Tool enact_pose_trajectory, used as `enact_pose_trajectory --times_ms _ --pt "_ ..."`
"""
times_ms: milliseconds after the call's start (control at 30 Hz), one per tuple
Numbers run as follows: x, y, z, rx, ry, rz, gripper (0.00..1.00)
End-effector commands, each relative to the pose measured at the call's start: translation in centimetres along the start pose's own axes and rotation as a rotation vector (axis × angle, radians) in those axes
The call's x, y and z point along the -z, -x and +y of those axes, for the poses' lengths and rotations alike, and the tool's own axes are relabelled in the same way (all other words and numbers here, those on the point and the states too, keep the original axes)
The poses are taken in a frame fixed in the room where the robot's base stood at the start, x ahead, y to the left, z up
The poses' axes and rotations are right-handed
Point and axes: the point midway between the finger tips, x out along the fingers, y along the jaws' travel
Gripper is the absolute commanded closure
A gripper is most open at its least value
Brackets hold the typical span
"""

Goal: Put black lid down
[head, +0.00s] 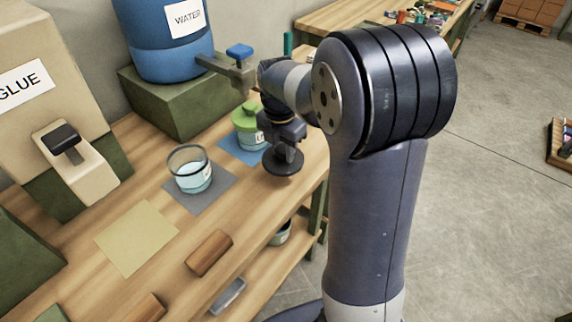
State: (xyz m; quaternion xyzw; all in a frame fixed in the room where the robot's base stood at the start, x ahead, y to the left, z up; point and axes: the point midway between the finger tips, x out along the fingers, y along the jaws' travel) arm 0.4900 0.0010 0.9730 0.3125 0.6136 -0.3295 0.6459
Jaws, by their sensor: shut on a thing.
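The black lid (283,163) is a dark round disc. My gripper (284,143) is shut on it from above and holds it near the right edge of the wooden bench (150,195). Whether the lid touches the bench is hard to tell. To its left an open glass jar (190,172) with pale blue liquid stands on a grey mat (212,199). Behind the lid a jar with a green lid (247,117) stands on a blue mat (230,147), partly hidden by my gripper.
A blue water tank (165,50) with a tap stands on a green block at the back. A beige glue dispenser (75,165) is at left. A bare yellow mat (137,237) and a brown wooden block (208,252) lie on the front of the bench.

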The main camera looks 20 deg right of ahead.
Motion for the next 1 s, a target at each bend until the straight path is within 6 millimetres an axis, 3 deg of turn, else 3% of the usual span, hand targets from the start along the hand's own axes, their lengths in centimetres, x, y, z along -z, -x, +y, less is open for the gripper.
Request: enact_pose_trajectory --times_ms 400,767,800,1000 --pt "0.2 -4.7 0.0 0.002 0.001 0.001 0.9" --pt "0.2 -5.2 0.0 0.0 0.0 0.0 0.9" --pt "0.2 -5.2 0.0 0.0 0.0 0.0 0.68" --pt "0.2 -5.1 0.0 0.0 0.0 0.0 0.51"
